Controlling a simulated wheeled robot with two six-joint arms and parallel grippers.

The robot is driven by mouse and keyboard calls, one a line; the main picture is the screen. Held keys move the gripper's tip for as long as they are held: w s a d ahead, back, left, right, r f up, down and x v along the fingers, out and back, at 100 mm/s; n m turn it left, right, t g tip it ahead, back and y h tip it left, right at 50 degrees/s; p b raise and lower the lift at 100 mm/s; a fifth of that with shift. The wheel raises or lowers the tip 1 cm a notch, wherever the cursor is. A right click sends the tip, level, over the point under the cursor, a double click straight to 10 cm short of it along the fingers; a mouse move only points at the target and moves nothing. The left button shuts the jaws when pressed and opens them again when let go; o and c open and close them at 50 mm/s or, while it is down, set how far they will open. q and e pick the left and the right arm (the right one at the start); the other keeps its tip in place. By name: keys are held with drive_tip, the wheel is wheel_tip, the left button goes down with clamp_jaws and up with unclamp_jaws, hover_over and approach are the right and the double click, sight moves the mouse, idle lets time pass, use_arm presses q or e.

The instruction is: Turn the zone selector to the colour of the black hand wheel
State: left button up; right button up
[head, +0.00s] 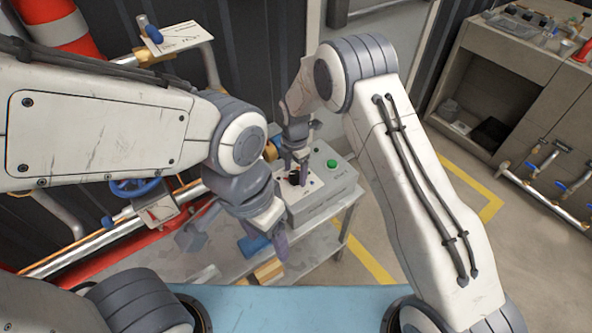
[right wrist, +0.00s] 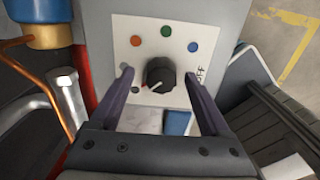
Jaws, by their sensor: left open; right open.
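The zone selector is a black knob (right wrist: 160,74) on a white plate (right wrist: 121,58) with orange, green and blue dots above it. Another small dark green dot sits at its lower left, and "OFF" is printed at its right. A pale and red mark at the knob's lower left seems to be its pointer. My right gripper (right wrist: 165,92) is open, with one finger on each side of the knob; in the head view it is over the grey box (head: 318,208). My left gripper (head: 272,234) is open and empty in front of the box. I cannot make out a black hand wheel.
A blue hand wheel (head: 136,187) is on the pipes at left, and a blue-handled valve with a tag (head: 178,40) is above. A green button (head: 331,163) is on the box.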

sight(295, 173)
wheel_tip(295, 173, up, 10)
drive_tip(key=shift+r, duration=0.25)
idle(0.5)
drive_tip(key=s+a+r+m+p, duration=0.1)
drive_tip(key=s+r+m+p, duration=0.1)
drive_tip(key=s+r+m, duration=0.85)
drive_tip(key=s+d+r+m, duration=0.1)
drive_tip(key=s+d+m, duration=0.1)
drive_tip(key=s, duration=0.5)
drive_tip(key=s+d+r+m, duration=0.2)
drive_tip(key=s+m, duration=0.1)
drive_tip(key=s, duration=0.4)
drive_tip(key=s+d+r+m+y+p, duration=0.1)
drive_tip(key=s+d+r+m, duration=0.1)
drive_tip(key=s, duration=0.6)
drive_tip(key=shift+m, duration=0.35)
drive_tip(key=shift+w+d, duration=0.1)
drive_tip(key=shift+d, duration=0.05)
